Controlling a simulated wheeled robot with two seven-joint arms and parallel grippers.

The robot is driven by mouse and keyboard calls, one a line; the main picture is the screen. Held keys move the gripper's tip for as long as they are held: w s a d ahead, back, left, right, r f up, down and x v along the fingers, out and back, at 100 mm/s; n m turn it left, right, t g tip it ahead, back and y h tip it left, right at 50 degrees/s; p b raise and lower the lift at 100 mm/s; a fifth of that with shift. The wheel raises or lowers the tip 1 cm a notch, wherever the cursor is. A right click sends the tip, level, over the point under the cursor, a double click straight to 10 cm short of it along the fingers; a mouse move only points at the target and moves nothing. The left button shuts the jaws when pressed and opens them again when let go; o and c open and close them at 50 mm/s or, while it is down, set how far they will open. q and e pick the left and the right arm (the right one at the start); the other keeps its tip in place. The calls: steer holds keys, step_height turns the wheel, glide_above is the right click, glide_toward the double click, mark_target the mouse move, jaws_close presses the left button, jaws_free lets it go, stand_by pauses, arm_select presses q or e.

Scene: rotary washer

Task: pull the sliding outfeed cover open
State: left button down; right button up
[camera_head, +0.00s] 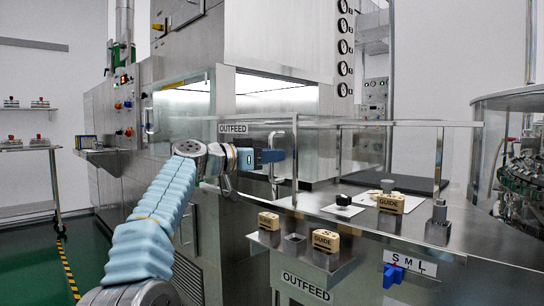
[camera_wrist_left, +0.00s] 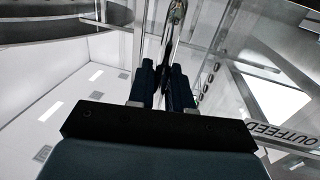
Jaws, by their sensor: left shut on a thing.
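The outfeed cover is a clear panel with an OUTFEED label (camera_head: 233,128) at its upper left in the head view; the label also shows at the right of the left wrist view (camera_wrist_left: 283,133). A vertical metal bar handle (camera_head: 273,175) stands at the cover's front. My left gripper (camera_head: 277,156) reaches it from the left and is shut on the handle. In the left wrist view the two dark fingers (camera_wrist_left: 165,86) close around the shiny bar (camera_wrist_left: 174,30). I cannot tell from these views how far the cover is open. My right gripper is not in view.
A steel outfeed table (camera_head: 370,215) extends right of the cover under a clear railed guard. Tan GUIDE blocks (camera_head: 326,240) and a blue S-M-L knob (camera_head: 393,275) sit near its front. A glass-walled rotary unit (camera_head: 512,150) stands at the right. Floor at the left is clear.

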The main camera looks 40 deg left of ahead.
arm_select(q)
steer(key=c, duration=1.2)
jaws_free()
steer(key=shift+c, duration=0.2)
steer(key=shift+s, duration=0.1)
steer(key=b+v, duration=0.2)
steer(key=v, duration=1.1)
steer(key=shift+s, duration=0.3)
steer(key=shift+a, duration=0.1)
